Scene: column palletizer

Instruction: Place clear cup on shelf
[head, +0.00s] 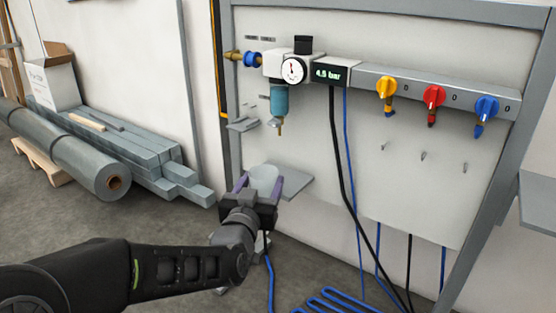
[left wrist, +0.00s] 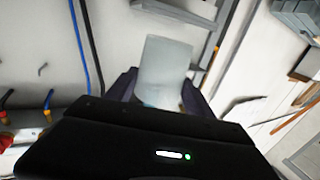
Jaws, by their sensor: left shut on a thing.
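A clear cup (head: 264,180) is between the fingers of my left gripper (head: 261,187) in the head view. My left gripper is shut on it. In the left wrist view the cup (left wrist: 165,68) stands out between the two dark fingers (left wrist: 158,92). A small grey shelf (head: 292,182) juts from the panel just behind and to the right of the cup. I cannot tell whether the cup touches this shelf. My right gripper is not in view.
Above the cup are a regulator with a blue bowl (head: 279,103), a gauge (head: 293,70) and a small bracket (head: 243,124). Black and blue hoses (head: 345,190) hang right of the shelf. Yellow, red and blue valves (head: 433,97) line the panel. Grey beams (head: 120,145) lie left.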

